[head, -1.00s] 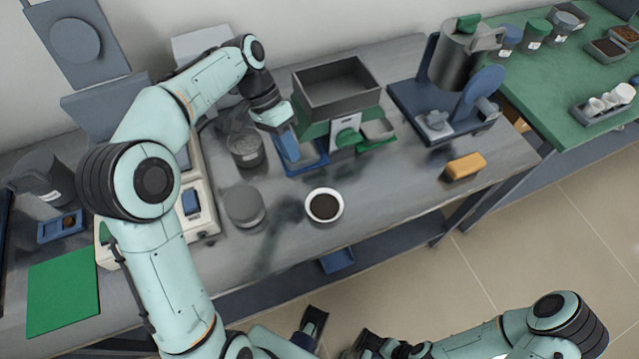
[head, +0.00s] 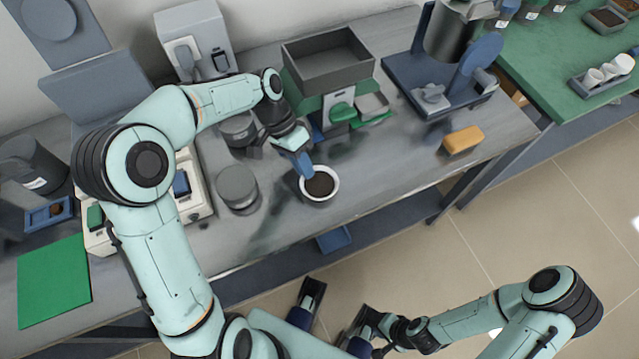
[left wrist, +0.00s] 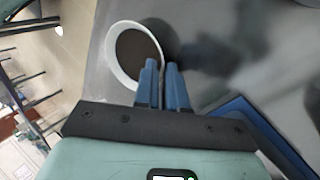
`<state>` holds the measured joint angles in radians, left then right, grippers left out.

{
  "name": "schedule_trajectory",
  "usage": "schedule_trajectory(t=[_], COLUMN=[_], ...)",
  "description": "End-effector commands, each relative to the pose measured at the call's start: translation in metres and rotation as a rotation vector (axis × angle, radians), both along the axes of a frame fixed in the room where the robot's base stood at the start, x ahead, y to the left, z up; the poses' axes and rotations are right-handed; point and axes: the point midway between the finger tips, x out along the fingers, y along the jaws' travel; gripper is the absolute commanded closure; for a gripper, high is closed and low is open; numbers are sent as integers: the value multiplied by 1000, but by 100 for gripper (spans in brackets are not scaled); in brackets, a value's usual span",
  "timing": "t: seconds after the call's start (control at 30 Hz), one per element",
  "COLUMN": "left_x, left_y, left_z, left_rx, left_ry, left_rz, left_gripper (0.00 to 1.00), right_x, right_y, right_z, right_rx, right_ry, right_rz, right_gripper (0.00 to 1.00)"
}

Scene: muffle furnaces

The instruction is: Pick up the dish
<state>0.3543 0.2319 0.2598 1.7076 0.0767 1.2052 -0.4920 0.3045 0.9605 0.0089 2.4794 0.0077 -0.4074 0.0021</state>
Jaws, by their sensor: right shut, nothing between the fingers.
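The dish is a small white round bowl (head: 319,183) with dark contents, standing on the grey bench. My left gripper (head: 304,168) is at its upper left edge, pointing down. In the left wrist view the dish (left wrist: 113,62) is at the upper left, and my left gripper's blue fingers (left wrist: 161,68) are close together with a narrow gap at its rim. One finger overlaps the rim in view and the other is just outside it. Whether they grip the rim is unclear. My right gripper (head: 360,346) is low at the bottom, away from the bench, shut and empty.
A grey lidded jar (head: 238,187) stands left of the dish, with another container (head: 238,131) behind it. A balance-like device with a grey tray (head: 329,72) stands behind. A yellow block (head: 463,139) lies to the right. Bare bench lies between dish and block.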

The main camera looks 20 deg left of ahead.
Motion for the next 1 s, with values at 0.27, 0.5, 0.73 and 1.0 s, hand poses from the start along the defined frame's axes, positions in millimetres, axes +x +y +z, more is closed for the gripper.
schedule_trajectory(t=[0.27, 0.5, 0.73, 1.0], left_x=[-2, -1, -2, -1], left_y=[-5, -5, -5, -5], left_z=[-9, -9, -9, 2], left_rx=[1, 1, 1, 1], left_ry=[-2, -2, -1, -3], left_rz=[0, 0, -1, -1], left_gripper=[89, 100, 100, 100], right_x=[1, 1, 0, 0], right_y=[0, 0, 0, 0], right_z=[-1, -1, -1, 1], right_rx=[0, 0, 1, 1], right_ry=[-2, -2, -2, 0], right_rz=[0, 0, 0, 1], right_gripper=[100, 100, 100, 100])
